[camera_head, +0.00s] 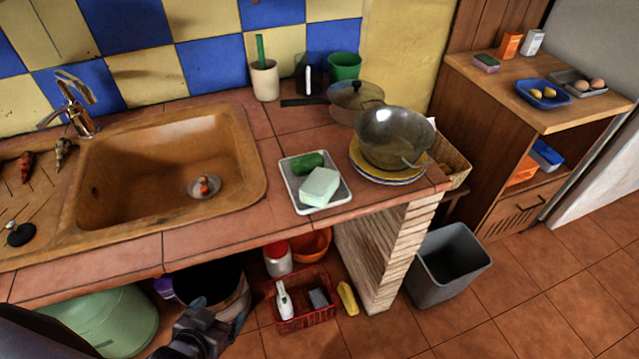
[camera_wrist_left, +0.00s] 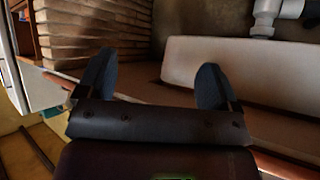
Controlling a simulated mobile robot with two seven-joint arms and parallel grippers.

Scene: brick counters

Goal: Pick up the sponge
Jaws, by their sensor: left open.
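A small pink-and-green block (camera_head: 486,62) that looks like a sponge lies on top of the wooden cabinet at the upper right. A pale green block (camera_head: 319,187), soap or another sponge, sits in a white tray (camera_head: 345,201) on the tiled counter, beside a dark green item (camera_head: 308,162). My left gripper (camera_head: 218,318) is low in front of the counter, apart from both blocks. In the left wrist view its two fingers (camera_wrist_left: 155,82) are spread with nothing between them. No sponge shows in that view. My right gripper is out of view.
A brick pillar (camera_head: 372,260), a red basket (camera_head: 302,320) and a grey bin (camera_head: 450,265) stand below. The floor at right is clear.

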